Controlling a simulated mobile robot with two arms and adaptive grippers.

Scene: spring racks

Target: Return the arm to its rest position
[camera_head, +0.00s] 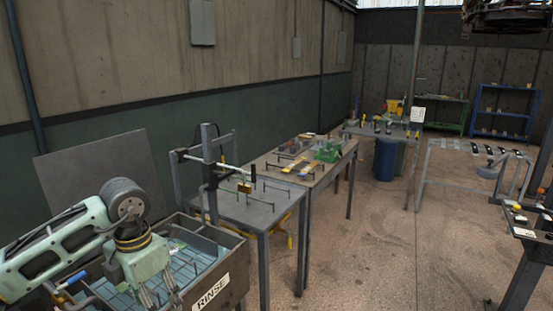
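My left arm (60,250), pale green with a grey joint, comes in from the left and bends down over a grey basin marked RINSE (212,293). My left gripper (160,297) points down at the basin's near part, close to the bottom edge of the view. Its grey fingers run down toward the picture's edge, and their tips are not clear, so I cannot tell if it is open or shut or holds anything. My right arm and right gripper are not in view.
A dark panel (100,170) stands behind the basin. A metal table with an upright frame (210,165) adjoins it, then a table with a green device (328,152). A blue bin (386,160) stands farther back. The floor (375,240) in the middle is clear.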

